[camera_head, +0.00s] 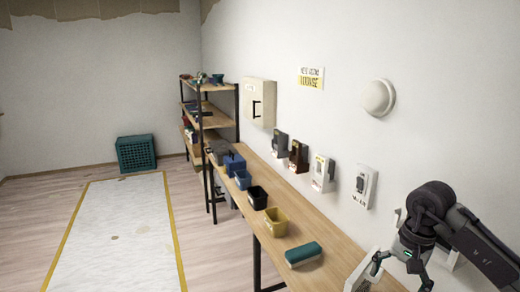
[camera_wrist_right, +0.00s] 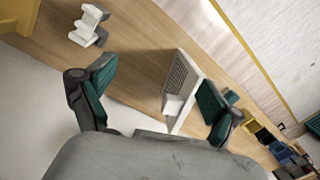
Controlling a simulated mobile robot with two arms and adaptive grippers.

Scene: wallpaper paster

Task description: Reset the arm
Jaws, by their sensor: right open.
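My right arm comes in from the right in the head view. Its gripper (camera_head: 402,273) is low over the near end of the wooden workbench, close to the wall. In the right wrist view the two green-padded fingers (camera_wrist_right: 156,78) stand wide apart with nothing gripped. A white panel-like object with a dark grille (camera_wrist_right: 181,85) lies beyond and between the fingers, nearer the right one; whether it touches that finger is unclear. My left gripper is in neither view.
The bench (camera_head: 335,250) carries a teal block (camera_head: 303,254), a yellow bin (camera_head: 275,222) and a black bin (camera_head: 257,198). Wall devices, including a white switch box (camera_head: 364,187), hang above it. Shelves (camera_head: 211,112) stand behind. The floor at left holds a pale mat (camera_head: 120,235) and a teal crate (camera_head: 136,153).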

